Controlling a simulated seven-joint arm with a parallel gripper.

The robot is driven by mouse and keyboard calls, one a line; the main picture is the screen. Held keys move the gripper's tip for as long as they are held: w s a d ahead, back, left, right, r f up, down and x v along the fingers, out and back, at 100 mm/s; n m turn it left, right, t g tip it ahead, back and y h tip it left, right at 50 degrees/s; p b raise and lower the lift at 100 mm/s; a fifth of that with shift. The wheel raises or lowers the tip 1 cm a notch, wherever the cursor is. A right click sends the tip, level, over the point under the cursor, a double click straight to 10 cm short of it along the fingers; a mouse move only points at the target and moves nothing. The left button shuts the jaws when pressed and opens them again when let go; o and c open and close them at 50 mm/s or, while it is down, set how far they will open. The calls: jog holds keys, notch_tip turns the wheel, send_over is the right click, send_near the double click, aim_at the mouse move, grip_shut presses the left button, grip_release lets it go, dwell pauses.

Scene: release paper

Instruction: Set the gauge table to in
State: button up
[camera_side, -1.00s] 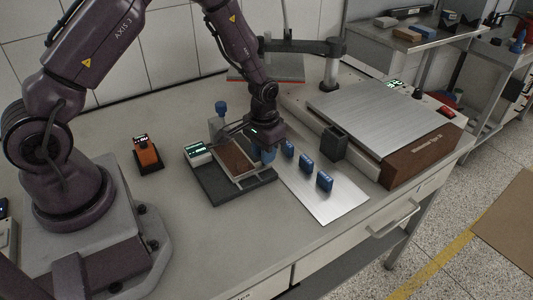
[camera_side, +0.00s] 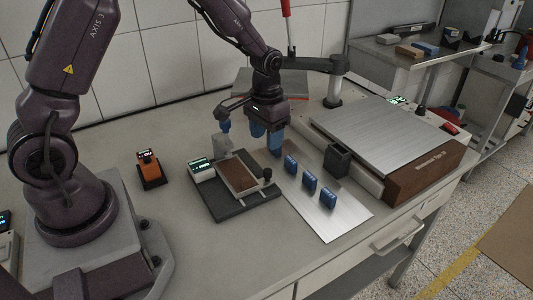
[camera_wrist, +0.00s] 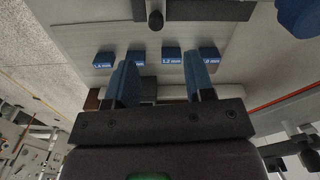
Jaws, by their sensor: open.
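The gauge table (camera_side: 240,207) is a dark base with a brown pad, a grey frame and a small lit display (camera_side: 201,168) at its left. Its reading is too small to make out. A black knob (camera_side: 267,174) stands at its right end; a dark knob on a bar also shows at the top of the wrist view (camera_wrist: 155,19). My gripper (camera_side: 266,140) is above and behind the gauge table, apart from it. Its two blue fingers are spread with nothing between them, as the wrist view also shows (camera_wrist: 161,82).
Several blue blocks with mm labels (camera_side: 309,183) stand on a metal sheet (camera_side: 335,220). A dark square holder (camera_side: 337,160) and a large flat-topped machine (camera_side: 385,130) are at the right. An orange device (camera_side: 149,165) stands left. The front bench is clear.

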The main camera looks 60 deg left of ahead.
jog(key=shift+r, duration=1.75)
jog(key=s+d+r+m+t, duration=0.1)
jog(key=s+d+r+t, duration=0.1)
jog(key=s+r, duration=0.6)
jog(key=s+d+r+t, duration=0.3)
jog(key=s+r, duration=0.6)
jog(key=s, duration=0.2)
jog(key=shift+d+r+m+t, duration=0.3)
jog(key=shift+m, duration=0.1)
